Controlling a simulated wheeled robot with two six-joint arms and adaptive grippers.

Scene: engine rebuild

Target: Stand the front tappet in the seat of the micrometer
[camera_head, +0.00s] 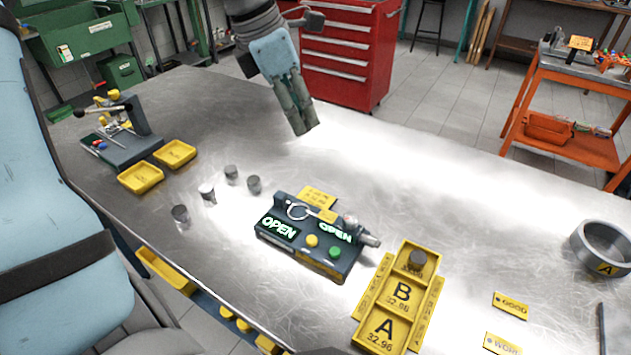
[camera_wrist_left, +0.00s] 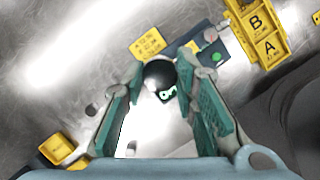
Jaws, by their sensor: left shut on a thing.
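The micrometer (camera_head: 308,240) is a dark box on the bench with a C-shaped frame, a thimble and two displays reading OPEN. Its seat looks empty, though small in view. My left gripper (camera_head: 305,130) hangs above the bench behind the micrometer. In the left wrist view my left gripper (camera_wrist_left: 163,72) is shut on a dark round tappet (camera_wrist_left: 157,76), seen nearly end-on. Several grey tappets, including one nearest the front (camera_head: 180,215) and one farther back (camera_head: 232,173), stand left of the micrometer. My right gripper is not in view.
A yellow tray marked A and B (camera_head: 384,330) holds a dark cylinder (camera_head: 416,260) at its far end. Two yellow dishes (camera_head: 140,178) lie left. A metal ring (camera_head: 603,245) and yellow tags (camera_head: 511,305) lie right. The back of the bench is clear.

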